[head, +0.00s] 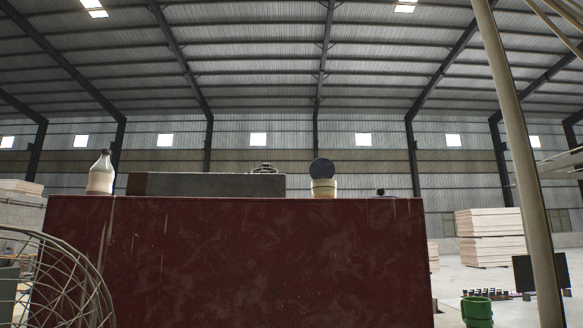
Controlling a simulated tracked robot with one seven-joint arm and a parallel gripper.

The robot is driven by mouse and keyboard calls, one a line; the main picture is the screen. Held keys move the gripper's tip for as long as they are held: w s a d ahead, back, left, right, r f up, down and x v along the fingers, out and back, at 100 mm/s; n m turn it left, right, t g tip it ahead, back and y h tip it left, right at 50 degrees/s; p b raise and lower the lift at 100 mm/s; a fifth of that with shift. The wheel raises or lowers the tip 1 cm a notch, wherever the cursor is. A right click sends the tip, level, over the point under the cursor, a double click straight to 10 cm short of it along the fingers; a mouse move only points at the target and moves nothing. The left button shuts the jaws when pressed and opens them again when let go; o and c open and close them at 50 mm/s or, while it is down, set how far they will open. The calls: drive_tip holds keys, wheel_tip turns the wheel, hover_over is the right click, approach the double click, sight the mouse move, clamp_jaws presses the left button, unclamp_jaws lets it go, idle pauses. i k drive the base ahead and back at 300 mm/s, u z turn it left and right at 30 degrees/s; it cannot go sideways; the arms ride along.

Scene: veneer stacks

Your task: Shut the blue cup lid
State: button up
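A small cream cup (323,188) stands on the top of a dark red cabinet (260,260), right of the middle. A round dark blue lid (322,168) stands raised above the cup's rim, its flat face towards me, so the cup is open. The cup's inside is hidden from this low angle. My gripper is not in view.
A white bottle (101,174) and a long grey box (215,185) share the cabinet top, left of the cup. A small dark object (380,192) lies to its right. A wire basket (60,280) is at lower left, a green bucket (477,311) at lower right.

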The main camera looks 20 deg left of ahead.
sight(322, 169)
drive_tip(key=u, duration=0.3)
drive_tip(key=i, duration=0.75)
drive_tip(key=u, duration=0.4)
drive_tip(key=k, duration=0.9)
drive_tip(key=u, duration=0.2)
drive_tip(key=i, duration=0.85)
